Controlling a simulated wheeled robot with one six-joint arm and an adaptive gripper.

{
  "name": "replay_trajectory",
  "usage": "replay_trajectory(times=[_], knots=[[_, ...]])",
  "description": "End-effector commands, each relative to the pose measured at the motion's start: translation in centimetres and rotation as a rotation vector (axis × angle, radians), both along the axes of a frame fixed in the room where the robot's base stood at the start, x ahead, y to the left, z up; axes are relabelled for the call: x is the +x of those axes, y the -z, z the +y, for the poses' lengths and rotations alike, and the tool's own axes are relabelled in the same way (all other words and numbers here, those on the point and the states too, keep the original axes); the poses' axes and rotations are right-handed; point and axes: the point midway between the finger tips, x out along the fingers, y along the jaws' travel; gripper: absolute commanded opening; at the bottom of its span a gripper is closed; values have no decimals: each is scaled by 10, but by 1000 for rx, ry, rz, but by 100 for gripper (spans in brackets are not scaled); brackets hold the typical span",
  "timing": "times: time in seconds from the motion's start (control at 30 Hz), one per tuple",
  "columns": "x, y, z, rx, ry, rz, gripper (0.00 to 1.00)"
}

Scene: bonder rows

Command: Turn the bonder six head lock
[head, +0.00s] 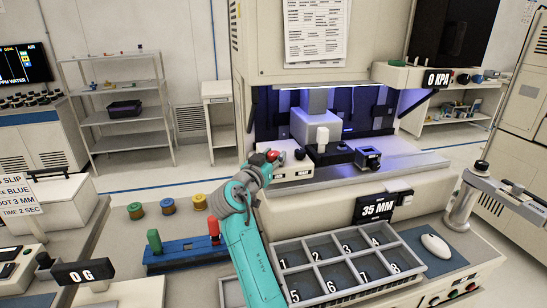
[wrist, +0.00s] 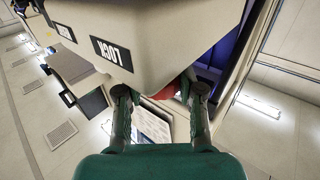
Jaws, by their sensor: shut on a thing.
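A small pale box (head: 292,172) stands at the front of the bonder, with a red knob (head: 273,155) and a black knob (head: 299,154) on it. My gripper (head: 264,160) is at the red knob, at the box's left end. In the wrist view my gripper (wrist: 160,93) has its two fingers on either side of a red part (wrist: 166,91), mostly hidden below the pale housing. A black label (wrist: 111,52) on that housing shows upside down and seems to read LOCK. How far the knob is turned cannot be seen.
The bonder's lit bay (head: 330,120) lies behind the box. A grey numbered tray (head: 345,238) and a 35 MM display (head: 376,208) are in front on the right. A blue rack (head: 180,250) with green and red pegs stands left of my arm.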

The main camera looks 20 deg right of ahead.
Motion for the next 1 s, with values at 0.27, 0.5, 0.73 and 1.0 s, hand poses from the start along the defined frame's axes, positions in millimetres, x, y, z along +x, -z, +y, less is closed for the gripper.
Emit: replay_trajectory(times=[0.27,0.5,0.73,1.0], knots=[[2,-1,2,-1,251,2,3],[3,-2,2,-1,458,0,3],[3,-1,2,-1,601,1,3],[3,0,1,-1,705,2,3]])
